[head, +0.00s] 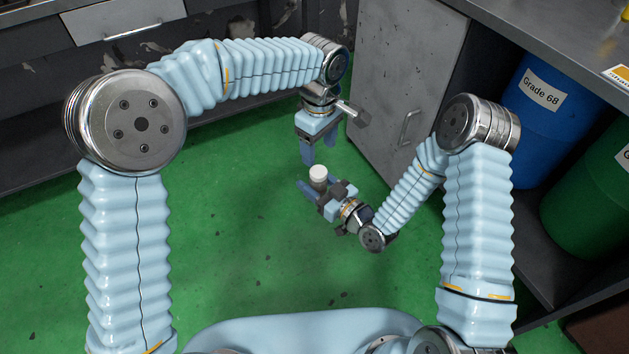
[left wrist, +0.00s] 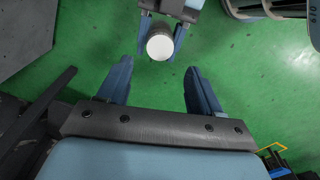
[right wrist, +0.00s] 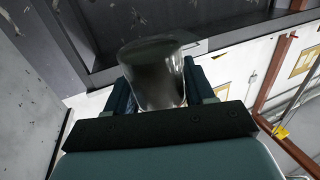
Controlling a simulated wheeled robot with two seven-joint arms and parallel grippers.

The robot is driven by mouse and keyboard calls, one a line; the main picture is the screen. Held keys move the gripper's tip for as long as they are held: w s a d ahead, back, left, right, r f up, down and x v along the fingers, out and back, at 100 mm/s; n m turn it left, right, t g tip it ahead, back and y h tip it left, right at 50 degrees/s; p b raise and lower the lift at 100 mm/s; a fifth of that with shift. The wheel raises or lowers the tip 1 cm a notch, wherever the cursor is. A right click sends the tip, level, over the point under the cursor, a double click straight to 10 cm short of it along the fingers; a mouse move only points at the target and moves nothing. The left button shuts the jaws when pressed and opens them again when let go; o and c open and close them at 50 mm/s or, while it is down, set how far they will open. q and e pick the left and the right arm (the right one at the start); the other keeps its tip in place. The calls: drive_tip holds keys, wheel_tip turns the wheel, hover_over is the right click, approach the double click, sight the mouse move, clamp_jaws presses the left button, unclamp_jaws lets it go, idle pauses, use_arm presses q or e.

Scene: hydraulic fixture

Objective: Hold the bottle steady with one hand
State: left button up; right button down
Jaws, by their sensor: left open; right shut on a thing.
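The bottle (head: 318,182) has a dark body and a white cap (head: 318,172). My right gripper (head: 313,184) is shut on its body and holds it above the green floor. In the right wrist view the bottle (right wrist: 156,78) is a dark, glossy shape between the fingers (right wrist: 158,88). My left gripper (head: 319,152) is open and empty, pointing down just above and behind the bottle. In the left wrist view the round white cap (left wrist: 160,47) lies ahead of the open fingers (left wrist: 158,75), with the right gripper's fingers around the bottle. The fingers partly hide the bottle's body.
A grey cabinet (head: 395,75) with a handle stands close behind my grippers. A blue drum (head: 545,115) and a green drum (head: 590,195) stand under the bench at the right. A dark bench runs along the back left. The green floor (head: 240,230) is clear.

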sight(318, 171)
use_arm(q)
wheel_tip(318, 171, down, 7)
drive_tip(key=shift+f, duration=0.15)
idle(0.4)
